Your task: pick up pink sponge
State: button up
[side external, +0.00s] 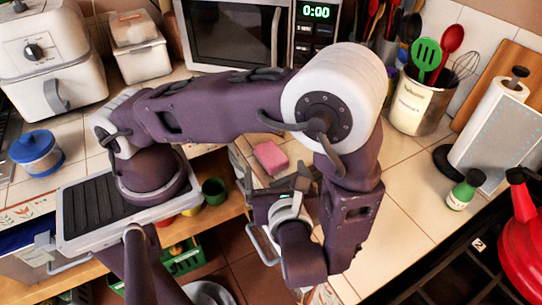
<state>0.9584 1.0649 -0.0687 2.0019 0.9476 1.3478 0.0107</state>
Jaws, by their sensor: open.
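The pink sponge (270,157) lies on the tiled counter near its front edge, in the middle of the side external view. My gripper (277,181) is just below the sponge in the picture, on its near side. Its jaws are open with dark fingers spread, and I see nothing between them. The sponge shows clear of the fingers; the height of the gripper above the counter is hard to judge. Part of the gripper is hidden by my own wrist.
A microwave (237,38) stands behind the sponge.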

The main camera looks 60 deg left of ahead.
aim_at(274, 160)
jog(key=shift+w+a+f+m+t, duration=0.1)
jog(key=shift+a+f+m+t, duration=0.05)
jog(key=shift+f+m+t, duration=0.15)
jog(key=x, duration=0.6)
jog(key=shift+w+a+f, duration=0.15)
jog(key=shift+a+f, duration=0.05)
jog(key=shift+f, duration=0.1)
jog(key=c, duration=1.7)
